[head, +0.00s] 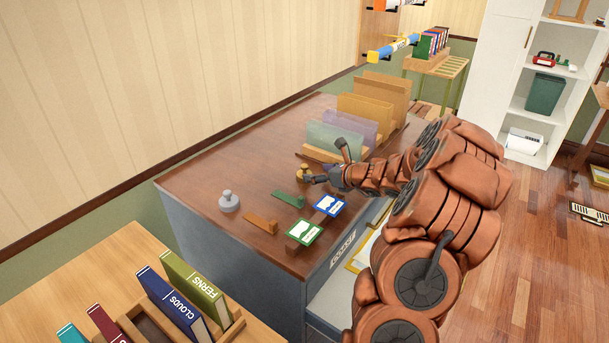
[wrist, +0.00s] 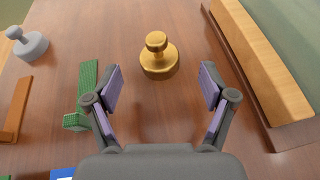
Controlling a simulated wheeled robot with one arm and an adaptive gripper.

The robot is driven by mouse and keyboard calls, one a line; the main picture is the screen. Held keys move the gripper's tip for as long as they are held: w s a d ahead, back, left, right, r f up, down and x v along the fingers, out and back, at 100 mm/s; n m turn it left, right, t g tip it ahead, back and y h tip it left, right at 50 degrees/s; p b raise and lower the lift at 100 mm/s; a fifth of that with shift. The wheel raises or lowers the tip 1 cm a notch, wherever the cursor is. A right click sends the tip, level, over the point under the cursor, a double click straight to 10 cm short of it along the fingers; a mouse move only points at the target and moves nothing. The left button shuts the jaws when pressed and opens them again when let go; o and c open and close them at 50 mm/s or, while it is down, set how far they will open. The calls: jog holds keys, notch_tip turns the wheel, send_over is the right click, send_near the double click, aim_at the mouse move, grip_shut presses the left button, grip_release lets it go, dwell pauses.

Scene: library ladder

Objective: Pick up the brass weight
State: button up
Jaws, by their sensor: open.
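The brass weight (wrist: 159,58) is a gold disc with a knob on top, standing upright on the brown desk top. In the wrist view it lies ahead of my open gripper (wrist: 158,90), roughly centred between the two fingers and slightly beyond their tips. The fingers do not touch it. In the head view the brass weight (head: 302,174) shows just left of my gripper (head: 328,166), partly hidden by it.
A grey weight (head: 229,202) stands to the left on the desk (head: 215,172). A wooden file rack (wrist: 262,62) stands close on the right in the wrist view.

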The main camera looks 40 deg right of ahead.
aim_at(306, 172)
jog(key=shift+p+x, duration=0.45)
jog(key=shift+x, duration=2.6)
grip_shut()
